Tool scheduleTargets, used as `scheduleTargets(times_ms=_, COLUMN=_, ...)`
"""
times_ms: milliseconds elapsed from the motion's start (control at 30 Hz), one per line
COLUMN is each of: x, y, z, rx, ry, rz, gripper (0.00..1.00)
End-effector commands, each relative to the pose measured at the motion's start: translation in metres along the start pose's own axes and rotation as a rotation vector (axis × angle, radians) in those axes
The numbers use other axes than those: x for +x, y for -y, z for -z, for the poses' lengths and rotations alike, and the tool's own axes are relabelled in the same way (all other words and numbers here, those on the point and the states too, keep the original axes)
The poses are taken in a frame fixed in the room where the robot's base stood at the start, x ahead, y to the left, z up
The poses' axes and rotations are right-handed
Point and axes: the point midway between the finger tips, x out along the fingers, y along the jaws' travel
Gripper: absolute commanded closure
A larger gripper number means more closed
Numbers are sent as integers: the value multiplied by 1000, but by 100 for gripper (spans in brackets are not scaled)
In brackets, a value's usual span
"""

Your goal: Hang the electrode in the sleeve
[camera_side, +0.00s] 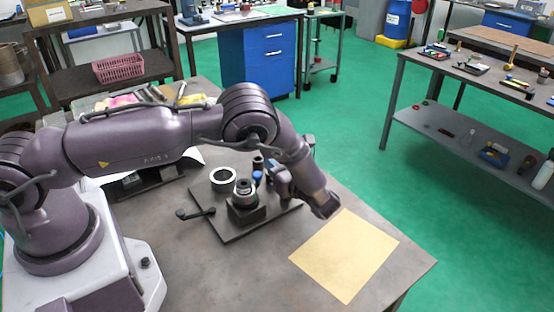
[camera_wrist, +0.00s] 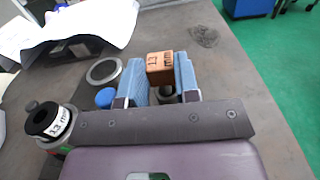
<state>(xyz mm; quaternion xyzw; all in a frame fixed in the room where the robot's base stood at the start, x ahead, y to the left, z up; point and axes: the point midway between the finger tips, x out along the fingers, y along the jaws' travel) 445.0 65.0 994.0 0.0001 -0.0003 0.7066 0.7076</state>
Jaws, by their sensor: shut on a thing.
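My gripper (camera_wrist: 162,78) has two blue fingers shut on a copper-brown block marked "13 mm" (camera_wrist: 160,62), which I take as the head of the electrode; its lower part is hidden. A grey round thing shows between the fingers below it. In the side view my gripper (camera_side: 277,178) is low over the far right part of the dark base plate (camera_side: 235,232), and the electrode cannot be made out. The chuck (camera_side: 244,208) carries a round black-topped sleeve (camera_side: 243,187). In the wrist view the sleeve (camera_wrist: 46,121), labelled "13 mm", is at lower left, apart from the electrode.
A grey ring (camera_side: 223,178) lies on the plate behind the chuck. A blue knob (camera_wrist: 105,97) stands close left of my fingers. A black-knobbed lever (camera_side: 195,213) sticks out left of the chuck. A yellow sheet (camera_side: 345,255) lies on clear table at right.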

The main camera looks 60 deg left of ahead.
Motion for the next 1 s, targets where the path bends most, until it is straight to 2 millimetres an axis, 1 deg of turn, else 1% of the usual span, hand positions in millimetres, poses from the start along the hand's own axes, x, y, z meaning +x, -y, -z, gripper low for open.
scheduleTargets(times_ms=167, x=0, y=0, z=-2, rx=-1, ry=0, rz=1, gripper=100)
scheduleTargets(times_ms=500, x=0, y=0, z=-17, rx=-1, ry=0, rz=-1, gripper=100)
scheduleTargets(times_ms=1000, x=0, y=0, z=-18, rx=-1, ry=1, rz=0, gripper=100)
